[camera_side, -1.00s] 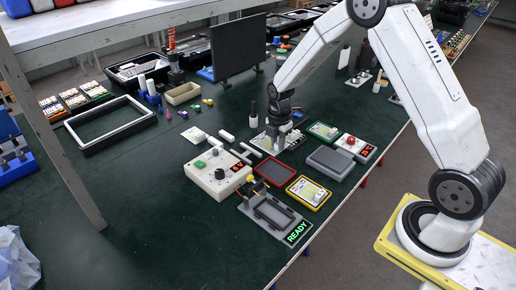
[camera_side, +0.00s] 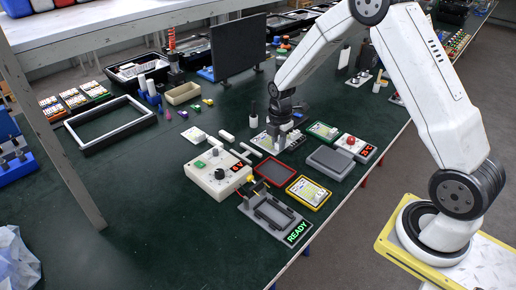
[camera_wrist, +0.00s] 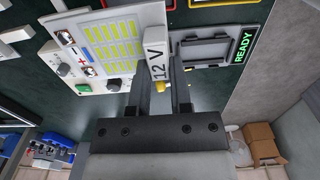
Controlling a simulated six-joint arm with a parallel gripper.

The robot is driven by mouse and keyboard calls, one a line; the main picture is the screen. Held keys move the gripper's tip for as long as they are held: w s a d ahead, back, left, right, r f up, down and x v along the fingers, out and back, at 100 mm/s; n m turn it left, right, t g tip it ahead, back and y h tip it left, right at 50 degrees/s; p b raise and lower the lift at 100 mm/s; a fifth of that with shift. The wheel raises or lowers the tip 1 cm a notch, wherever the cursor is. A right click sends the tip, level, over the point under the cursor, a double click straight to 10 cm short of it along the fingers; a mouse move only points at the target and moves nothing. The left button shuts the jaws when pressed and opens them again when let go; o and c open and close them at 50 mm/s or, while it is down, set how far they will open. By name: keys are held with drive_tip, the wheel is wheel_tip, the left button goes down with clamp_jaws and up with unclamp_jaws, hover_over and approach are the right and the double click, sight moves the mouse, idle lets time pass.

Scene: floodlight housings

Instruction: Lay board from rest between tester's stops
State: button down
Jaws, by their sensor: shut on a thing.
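My gripper (camera_wrist: 163,92) is shut on the white block marked "12 V" (camera_wrist: 156,60) at the edge of the white board (camera_wrist: 112,42), which bears rows of yellow strips. In the side view my gripper (camera_side: 279,133) is low over the table, with the board (camera_side: 263,143) partly hidden beneath it; I cannot tell whether it touches what is below. The tester (camera_side: 270,218) is a grey plate with a dark raised frame and a green READY display (camera_side: 298,231). It also shows in the wrist view (camera_wrist: 207,65), right of the board; its frame looks empty.
A white supply box (camera_side: 212,178) with a red "6 V" display stands left of the tester. The table's front left is clear.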

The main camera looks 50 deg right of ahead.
drive_tip(key=r, duration=0.4)
drive_tip(key=shift+s+a+r, duration=0.25)
drive_tip(key=shift+a+r, duration=0.15)
drive_tip(key=s+a, duration=1.1)
drive_tip(key=s, duration=0.1)
wheel_tip(320, 180, down, 11)
drive_tip(key=shift+a, duration=0.2)
drive_tip(key=shift+s+f, duration=0.1)
drive_tip(key=shift+f, duration=2.55)
drive_tip(key=shift+f, duration=0.7)
idle(0.6)
drive_tip(key=shift+c, duration=2.3)
unclamp_jaws()
